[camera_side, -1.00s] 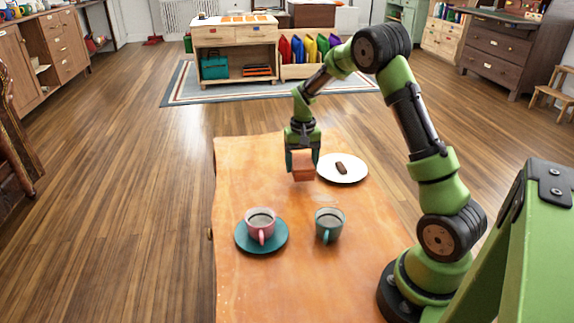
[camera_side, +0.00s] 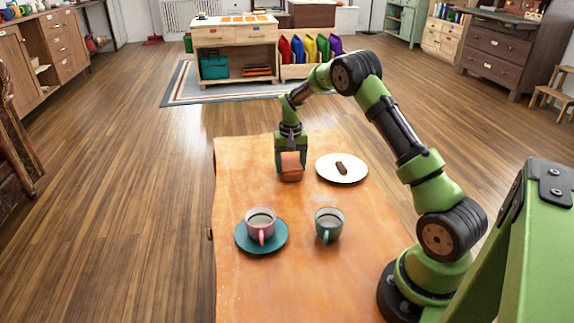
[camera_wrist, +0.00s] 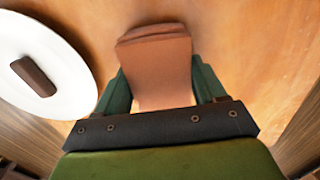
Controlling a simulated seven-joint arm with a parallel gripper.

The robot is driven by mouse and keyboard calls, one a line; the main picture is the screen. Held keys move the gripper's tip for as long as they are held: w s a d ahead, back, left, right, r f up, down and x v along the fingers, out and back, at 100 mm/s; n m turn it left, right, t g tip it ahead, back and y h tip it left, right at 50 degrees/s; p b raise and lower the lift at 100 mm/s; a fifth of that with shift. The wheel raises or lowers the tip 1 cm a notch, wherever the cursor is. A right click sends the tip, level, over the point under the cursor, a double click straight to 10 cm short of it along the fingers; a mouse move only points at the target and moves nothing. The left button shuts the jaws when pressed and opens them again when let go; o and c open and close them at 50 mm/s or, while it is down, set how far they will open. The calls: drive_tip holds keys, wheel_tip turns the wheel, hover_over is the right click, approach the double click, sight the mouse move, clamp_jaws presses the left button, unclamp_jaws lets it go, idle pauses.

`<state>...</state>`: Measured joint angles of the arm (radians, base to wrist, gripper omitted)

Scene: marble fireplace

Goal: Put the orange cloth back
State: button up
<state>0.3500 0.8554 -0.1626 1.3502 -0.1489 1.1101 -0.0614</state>
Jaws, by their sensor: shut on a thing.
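The orange-brown cloth (camera_side: 292,172) looks like a small folded block. It is between the fingers of my gripper (camera_side: 290,158) at the far part of the wooden table (camera_side: 300,285). In the wrist view the cloth (camera_wrist: 158,68) fills the space between the two green fingers and sticks out past their tips, with a folded edge at its far end. My gripper is shut on it and points down. I cannot tell whether the cloth's underside touches the table.
A white plate (camera_side: 329,177) with a dark brown bar (camera_side: 341,168) lies just right of the cloth. Nearer stand a pink cup (camera_side: 260,224) on a teal saucer (camera_side: 244,243) and a teal cup (camera_side: 329,225). The table's left side is clear.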

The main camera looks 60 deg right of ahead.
sight(290, 162)
drive_tip(key=shift+f, duration=0.1)
drive_tip(key=o, duration=1)
drive_tip(key=s+a+r+n+t, duration=0.1)
drive_tip(key=a+r, duration=0.2)
drive_tip(key=r, duration=0.7)
drive_tip(key=s+a+r+t, duration=0.1)
drive_tip(key=a+r, duration=0.2)
drive_tip(key=r, duration=0.6)
drive_tip(key=s+a+r+n+t, duration=0.1)
drive_tip(key=s+a+r, duration=0.2)
drive_tip(key=s+a, duration=0.15)
drive_tip(key=s+a+r+t, duration=0.1)
drive_tip(key=s+a+r, duration=0.2)
drive_tip(key=a, duration=0.3)
drive_tip(key=s+a+f+n+t+y, duration=0.1)
drive_tip(key=s+a+n+t+y, duration=0.1)
drive_tip(key=s+a, duration=0.7)
drive_tip(key=s+n+t, duration=0.1)
drive_tip(key=s, duration=0.3)
drive_tip(key=shift+s+a+f, duration=0.2)
drive_tip(key=shift+s, duration=0.1)
